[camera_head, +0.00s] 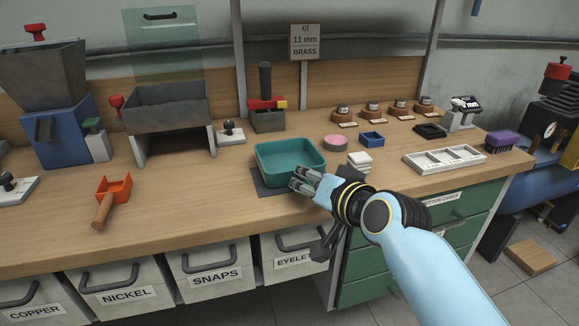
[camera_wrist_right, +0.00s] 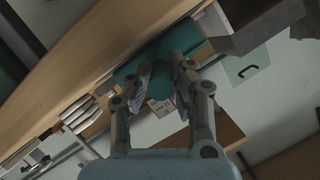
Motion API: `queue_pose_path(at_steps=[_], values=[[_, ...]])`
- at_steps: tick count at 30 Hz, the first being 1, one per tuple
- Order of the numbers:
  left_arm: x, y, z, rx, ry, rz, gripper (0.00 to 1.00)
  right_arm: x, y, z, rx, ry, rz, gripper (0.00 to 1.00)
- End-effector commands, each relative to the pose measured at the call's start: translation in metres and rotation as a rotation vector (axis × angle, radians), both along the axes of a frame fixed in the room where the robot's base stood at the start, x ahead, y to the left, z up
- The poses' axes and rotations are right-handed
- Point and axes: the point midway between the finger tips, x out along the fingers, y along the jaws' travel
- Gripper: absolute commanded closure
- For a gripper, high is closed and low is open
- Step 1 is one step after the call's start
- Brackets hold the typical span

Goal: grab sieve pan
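A teal rectangular pan (camera_head: 290,160), which I take to be the sieve pan, sits on a dark grey mat (camera_head: 270,188) on the bench. My right gripper (camera_head: 303,180) is at its front right corner, fingers pointing left. In the right wrist view, a teal part of the pan (camera_wrist_right: 161,88) shows between the two fingertips of the right gripper (camera_wrist_right: 166,78). The fingers stand apart; contact with the pan is not clear. My left gripper is not in view.
A grey trough on a stand (camera_head: 168,105) and a red-and-grey press (camera_head: 266,110) stand behind the pan. White cards (camera_head: 359,161), a pink disc (camera_head: 335,141) and a white divided tray (camera_head: 444,159) lie right. A red scoop (camera_head: 114,188) lies left.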

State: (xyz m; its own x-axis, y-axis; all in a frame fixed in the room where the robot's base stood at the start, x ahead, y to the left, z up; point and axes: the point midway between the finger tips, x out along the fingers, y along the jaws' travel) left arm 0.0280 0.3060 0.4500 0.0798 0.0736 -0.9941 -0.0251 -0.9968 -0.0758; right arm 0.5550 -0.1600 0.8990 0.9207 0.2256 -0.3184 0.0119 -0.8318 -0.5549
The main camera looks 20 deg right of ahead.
Motion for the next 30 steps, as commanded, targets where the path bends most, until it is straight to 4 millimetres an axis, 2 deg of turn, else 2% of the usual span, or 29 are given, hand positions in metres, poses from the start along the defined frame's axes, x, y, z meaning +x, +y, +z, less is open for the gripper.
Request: queue_pose_path(at_steps=[1,3,20,26,30], values=[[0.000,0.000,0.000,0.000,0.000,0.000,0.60,0.000,0.000,0.000,0.000,0.000,0.000,0.91],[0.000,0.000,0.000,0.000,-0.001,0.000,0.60,0.000,0.000,0.000,0.000,0.000,0.000,1.00],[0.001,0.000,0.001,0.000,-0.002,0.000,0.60,0.000,0.000,0.003,-0.001,-0.002,0.000,1.00],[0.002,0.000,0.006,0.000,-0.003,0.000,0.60,0.000,0.000,0.023,0.001,-0.005,0.000,1.00],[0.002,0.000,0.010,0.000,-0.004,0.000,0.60,0.002,-0.004,0.048,-0.005,-0.007,0.000,1.00]])
